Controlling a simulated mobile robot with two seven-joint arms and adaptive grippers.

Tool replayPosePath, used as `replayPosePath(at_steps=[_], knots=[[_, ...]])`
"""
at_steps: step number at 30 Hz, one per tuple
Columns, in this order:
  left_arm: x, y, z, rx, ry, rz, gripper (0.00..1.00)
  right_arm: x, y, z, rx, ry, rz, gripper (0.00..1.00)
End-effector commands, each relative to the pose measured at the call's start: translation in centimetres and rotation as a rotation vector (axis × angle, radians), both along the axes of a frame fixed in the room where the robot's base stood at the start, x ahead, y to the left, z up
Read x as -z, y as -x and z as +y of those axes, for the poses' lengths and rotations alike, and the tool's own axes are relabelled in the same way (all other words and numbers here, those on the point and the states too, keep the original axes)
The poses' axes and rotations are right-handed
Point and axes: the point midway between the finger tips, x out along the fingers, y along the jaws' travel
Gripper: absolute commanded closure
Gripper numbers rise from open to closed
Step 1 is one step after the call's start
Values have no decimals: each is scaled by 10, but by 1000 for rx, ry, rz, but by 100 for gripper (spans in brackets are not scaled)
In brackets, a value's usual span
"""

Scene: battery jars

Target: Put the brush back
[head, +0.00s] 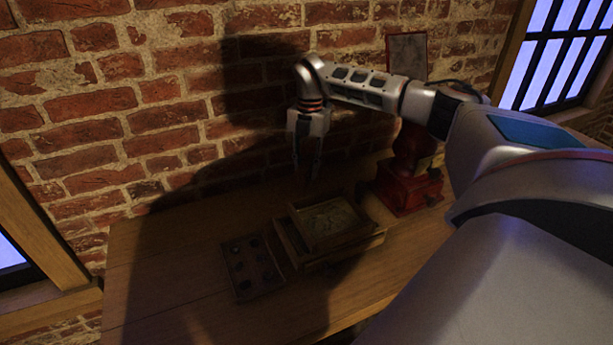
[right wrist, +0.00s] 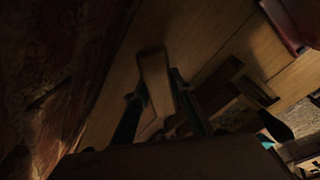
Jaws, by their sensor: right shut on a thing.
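My right gripper (head: 307,168) points down above the back of the wooden table, near the brick wall and behind the wooden box. In the right wrist view, its two dark fingers (right wrist: 156,86) are closed around a pale brown wooden piece (right wrist: 153,70), which looks like the brush's handle. The brush's bristles cannot be made out, and the brush is too dark to tell in the head view. My left gripper is in neither view.
A wooden box (head: 375,238) with a patterned top stands on the table (head: 150,290). A shallow tray (head: 240,292) with several small dark items lies left of it. A red grinder-like object (head: 405,192) stands to the right. The table's left part is clear.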

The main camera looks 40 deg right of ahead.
Motion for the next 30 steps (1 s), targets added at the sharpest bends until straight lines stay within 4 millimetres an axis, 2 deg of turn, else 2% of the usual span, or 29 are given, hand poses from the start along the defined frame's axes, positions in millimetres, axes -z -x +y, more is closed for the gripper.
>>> replayPosePath(at_steps=[3, 6, 17, 18, 20, 30], knots=[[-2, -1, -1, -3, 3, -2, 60, 20, 1, 0, 0, 0, 6, 96], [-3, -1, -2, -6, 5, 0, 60, 30, 1, 0, 1, -1, 3, 96], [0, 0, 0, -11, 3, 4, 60, 33, 0, 0, 1, 0, 1, 96], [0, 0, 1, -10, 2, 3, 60, 34, 0, 0, 1, 0, 1, 74], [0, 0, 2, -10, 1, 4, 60, 34, 0, 0, 1, 0, 1, 60], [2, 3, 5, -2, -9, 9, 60, 33, 0, 0, 1, 0, 1, 60]])
